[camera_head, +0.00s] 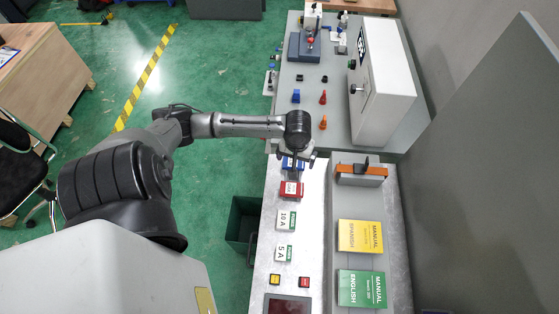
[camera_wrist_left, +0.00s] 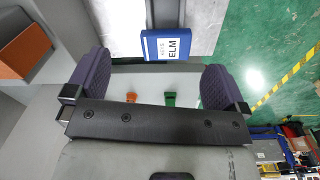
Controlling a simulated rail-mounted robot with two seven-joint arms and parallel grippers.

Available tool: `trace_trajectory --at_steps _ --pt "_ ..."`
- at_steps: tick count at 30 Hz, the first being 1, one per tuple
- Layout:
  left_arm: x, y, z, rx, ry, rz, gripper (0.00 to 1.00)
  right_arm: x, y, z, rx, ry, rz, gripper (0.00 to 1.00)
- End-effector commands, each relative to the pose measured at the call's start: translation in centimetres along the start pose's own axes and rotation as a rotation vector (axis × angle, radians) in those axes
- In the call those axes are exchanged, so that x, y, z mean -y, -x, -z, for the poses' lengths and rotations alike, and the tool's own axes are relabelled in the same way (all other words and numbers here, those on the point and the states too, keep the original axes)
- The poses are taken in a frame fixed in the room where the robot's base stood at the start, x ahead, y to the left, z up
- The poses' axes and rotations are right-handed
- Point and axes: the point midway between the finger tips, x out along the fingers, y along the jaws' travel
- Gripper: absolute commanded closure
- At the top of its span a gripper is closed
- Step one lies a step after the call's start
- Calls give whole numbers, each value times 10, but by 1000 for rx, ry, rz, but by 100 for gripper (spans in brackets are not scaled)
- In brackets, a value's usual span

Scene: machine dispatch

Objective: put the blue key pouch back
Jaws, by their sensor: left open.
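The blue key pouch (camera_head: 287,162) lies on the light bench in the head view, just beyond a red item with a white label, and my left gripper partly hides it. In the left wrist view the pouch (camera_wrist_left: 150,46) shows blue with a white label reading "KEYS" and "ELM". It appears ahead of the gap between the fingers, apart from both. My left gripper (camera_head: 304,158) is above the bench beside the pouch. In the wrist view its two dark padded fingers (camera_wrist_left: 157,72) are wide apart with nothing between them. My right gripper is not in view.
The red item (camera_head: 291,190), 10 A card (camera_head: 286,220) and 5 A card (camera_head: 284,253) line the bench. An orange holder (camera_head: 350,179), yellow manual (camera_head: 360,236) and green manual (camera_head: 361,288) are to the right. A white cabinet (camera_head: 385,85) stands behind. A dark green bin (camera_head: 241,220) is left.

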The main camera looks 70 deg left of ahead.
Motion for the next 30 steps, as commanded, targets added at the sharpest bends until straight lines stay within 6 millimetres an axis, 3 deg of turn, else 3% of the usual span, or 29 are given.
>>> trace_trajectory --at_steps 1,6,9,12,19,30 --pt "-8 -15 -34 15 -113 -26 0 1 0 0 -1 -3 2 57" --pt "-24 -34 -128 -38 -513 -123 0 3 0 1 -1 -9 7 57" --pt "-27 -30 -170 -96 -692 -160 0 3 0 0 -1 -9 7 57" --pt "-25 -21 -200 -158 -824 -171 0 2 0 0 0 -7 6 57" --pt "-12 1 -232 -254 -987 -131 0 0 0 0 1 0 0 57" --pt "-6 8 -238 -280 -1036 -103 0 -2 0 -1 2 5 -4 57"
